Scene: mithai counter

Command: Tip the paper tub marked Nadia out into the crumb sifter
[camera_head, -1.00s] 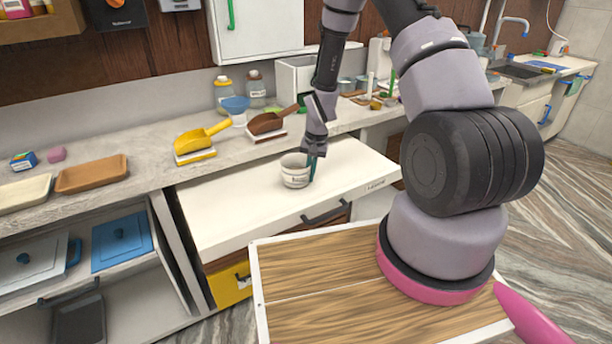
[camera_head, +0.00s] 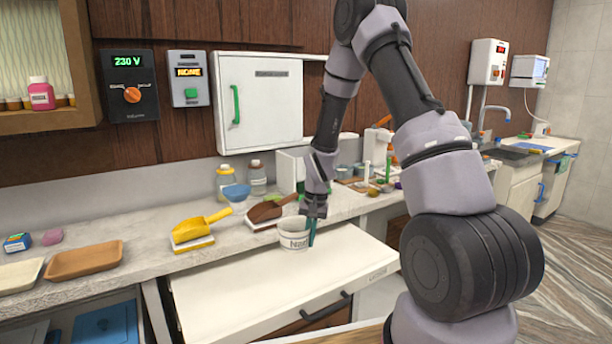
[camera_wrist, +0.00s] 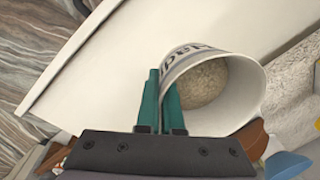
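The white paper tub (camera_head: 293,238) shows dark lettering, partly hidden, that looks like the start of Nadia. It looks upright and appears raised above the white pull-out board, near its back edge. In the wrist view the tub (camera_wrist: 245,88) holds beige, grainy crumbs. My gripper (camera_head: 311,238) is at the tub's right side. In the wrist view its teal fingers (camera_wrist: 162,105) are close together with the tub's wall between them. I cannot make out a crumb sifter for certain in either view.
The white board (camera_head: 270,285) is otherwise clear. Behind it on the counter are a yellow scoop (camera_head: 200,228), a brown scoop (camera_head: 270,210), a blue bowl-like piece (camera_head: 236,192) and jars (camera_head: 257,178). A brown tray (camera_head: 85,261) lies at left. A white cabinet (camera_head: 258,103) hangs above.

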